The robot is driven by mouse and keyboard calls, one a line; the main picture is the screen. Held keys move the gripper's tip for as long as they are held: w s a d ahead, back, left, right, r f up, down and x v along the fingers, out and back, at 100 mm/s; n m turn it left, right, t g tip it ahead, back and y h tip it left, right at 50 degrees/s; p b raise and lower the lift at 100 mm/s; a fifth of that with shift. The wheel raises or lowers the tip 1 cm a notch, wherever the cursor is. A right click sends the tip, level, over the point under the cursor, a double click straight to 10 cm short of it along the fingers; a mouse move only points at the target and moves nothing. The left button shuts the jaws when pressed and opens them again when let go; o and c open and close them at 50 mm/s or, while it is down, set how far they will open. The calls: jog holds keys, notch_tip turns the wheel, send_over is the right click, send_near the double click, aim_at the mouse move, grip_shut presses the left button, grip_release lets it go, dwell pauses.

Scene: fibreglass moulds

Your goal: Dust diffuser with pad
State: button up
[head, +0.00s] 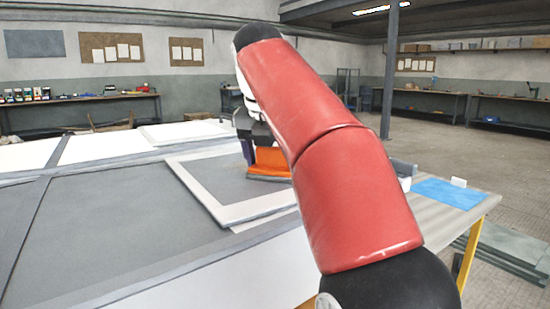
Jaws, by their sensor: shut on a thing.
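My gripper (256,137) shows past the left side of my red arm, which hides part of it. It is shut on an orange block with a grey underside (270,160), which looks like the pad. The pad is low over the right part of a flat grey panel with a pale raised border (226,212), which may be the diffuser. I cannot tell whether the pad touches the panel. My arm covers the pad's right end and the panel's far right side.
The panel lies on a large grey and white table surface (110,225). On the right, a bench end (425,218) holds a blue cloth (447,193) and a small white block (458,182). A post (390,70) stands behind.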

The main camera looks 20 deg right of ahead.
jog(key=shift+w+a+r+p, duration=0.2)
jog(key=shift+w+p, duration=0.35)
jog(key=shift+w, duration=0.05)
jog(key=shift+w+a+f, duration=0.1)
jog(key=shift+w+a, duration=0.25)
jog(key=shift+w, duration=0.75)
jog(key=shift+w+a+f, duration=0.1)
jog(key=shift+w+a, duration=0.25)
jog(key=shift+w, duration=0.7)
jog(key=shift+w+a, duration=0.35)
jog(key=shift+w, duration=0.75)
